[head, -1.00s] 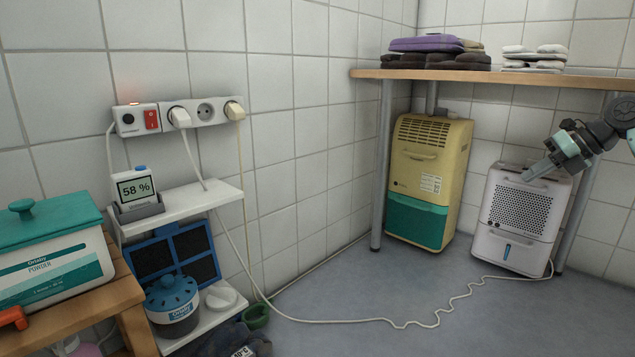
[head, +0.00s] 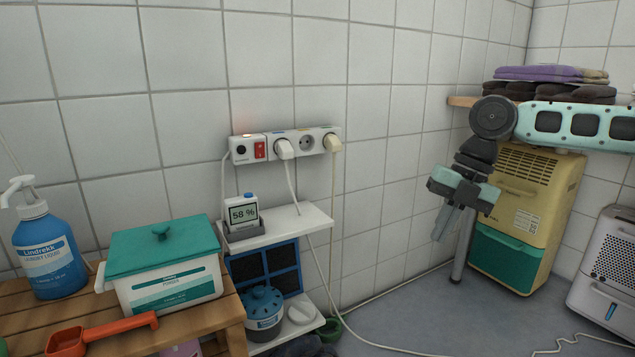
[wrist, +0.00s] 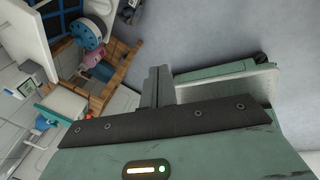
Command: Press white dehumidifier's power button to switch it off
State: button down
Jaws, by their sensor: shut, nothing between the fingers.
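The white dehumidifier (head: 605,262) stands on the floor at the right edge of the head view, partly cut off. My gripper (head: 440,238) hangs in front of the yellow unit, pointing down, well left of the white dehumidifier. Its fingers (wrist: 158,72) are shut and empty in the wrist view.
A yellow dehumidifier (head: 525,205) stands behind my arm under a wooden shelf with folded towels (head: 550,74). A small white shelf (head: 290,232) holds a display reading 58 % (head: 242,213). A wooden bench (head: 225,312) at left holds a powder box and blue bottle.

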jog(key=s+a+m+g+h+p, duration=0.2)
jog(key=s+a+m+h+p, duration=0.35)
jog(key=s+a, duration=0.85)
jog(key=s+d+r+m+t+y+p, duration=0.25)
jog(key=s+r+m+p, duration=0.85)
jog(key=s+m, duration=0.6)
notch_tip(320, 180, up, 38)
jog(key=w+m+p, duration=0.1)
jog(key=m+p, duration=0.1)
jog(key=p, duration=3.5)
jog(key=shift+w+d+m, duration=0.3)
jog(key=shift+d+m, duration=0.05)
